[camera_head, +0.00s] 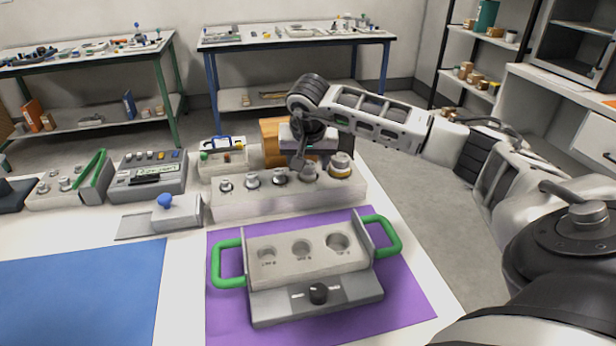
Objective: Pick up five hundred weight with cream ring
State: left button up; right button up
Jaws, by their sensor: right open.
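A pale block (235,207) holds a row of several metal weights behind the purple mat. The largest weight (341,166), at the right end, has a yellowish ring at its base. The weight just left of it (309,173) is partly covered by my gripper. Ring colours and markings are too small to tell which one is the five hundred with the cream ring. My right gripper (302,158) reaches in from the right and points down over the right part of the row. It is open, with no weight seen lifted in it. My left gripper is out of view.
A grey carrier (318,314) with green handles and three round wells stands on the purple mat (405,305). A blue mat (80,290) lies at left. A blue-knobbed slider (165,203), a grey instrument (150,182) and a brown box (270,140) stand near the block.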

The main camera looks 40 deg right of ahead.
grip_shut()
jog(key=shift+r, duration=0.1)
jog(key=shift+r, duration=0.15)
